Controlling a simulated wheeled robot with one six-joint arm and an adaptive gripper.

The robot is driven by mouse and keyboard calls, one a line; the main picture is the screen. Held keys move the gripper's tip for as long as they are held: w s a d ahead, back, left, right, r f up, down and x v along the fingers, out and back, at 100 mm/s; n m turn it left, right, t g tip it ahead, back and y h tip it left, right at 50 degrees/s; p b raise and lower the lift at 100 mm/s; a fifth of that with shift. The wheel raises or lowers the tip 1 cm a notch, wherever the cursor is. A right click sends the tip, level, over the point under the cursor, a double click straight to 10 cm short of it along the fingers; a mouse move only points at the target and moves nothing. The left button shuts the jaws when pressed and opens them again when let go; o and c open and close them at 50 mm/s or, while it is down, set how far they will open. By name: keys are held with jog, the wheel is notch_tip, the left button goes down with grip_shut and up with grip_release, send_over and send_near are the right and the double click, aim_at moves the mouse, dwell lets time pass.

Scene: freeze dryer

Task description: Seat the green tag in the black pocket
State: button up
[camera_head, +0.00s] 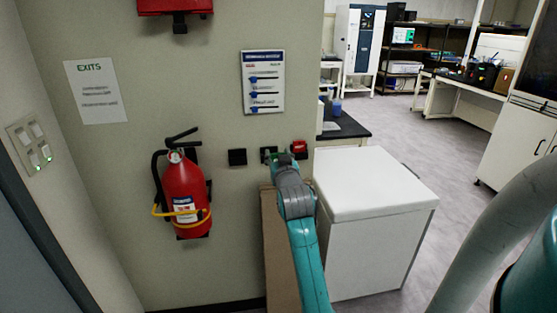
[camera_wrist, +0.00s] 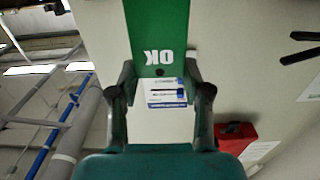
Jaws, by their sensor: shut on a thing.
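My gripper (camera_wrist: 160,72) is shut on the green tag (camera_wrist: 160,30), which bears white "OK" lettering, upside down in the wrist view. The tag runs out past the top edge of that view, so its far end is hidden there. In the head view my gripper (camera_head: 274,160) is at the wall, in front of the middle black pocket (camera_head: 266,150). Only a sliver of green shows there, and I cannot tell whether the tag is inside the pocket. An empty-looking black pocket (camera_head: 237,157) is to the left. A red piece (camera_head: 299,147) sits at the right-hand pocket.
A red fire extinguisher (camera_head: 184,190) hangs on the wall to the left. A white-topped cabinet (camera_head: 372,190) stands close right of my arm. A brown panel (camera_head: 277,250) is below my gripper. Signs hang above. Open floor lies at the right rear.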

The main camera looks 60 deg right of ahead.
jog(key=shift+r, duration=2.55)
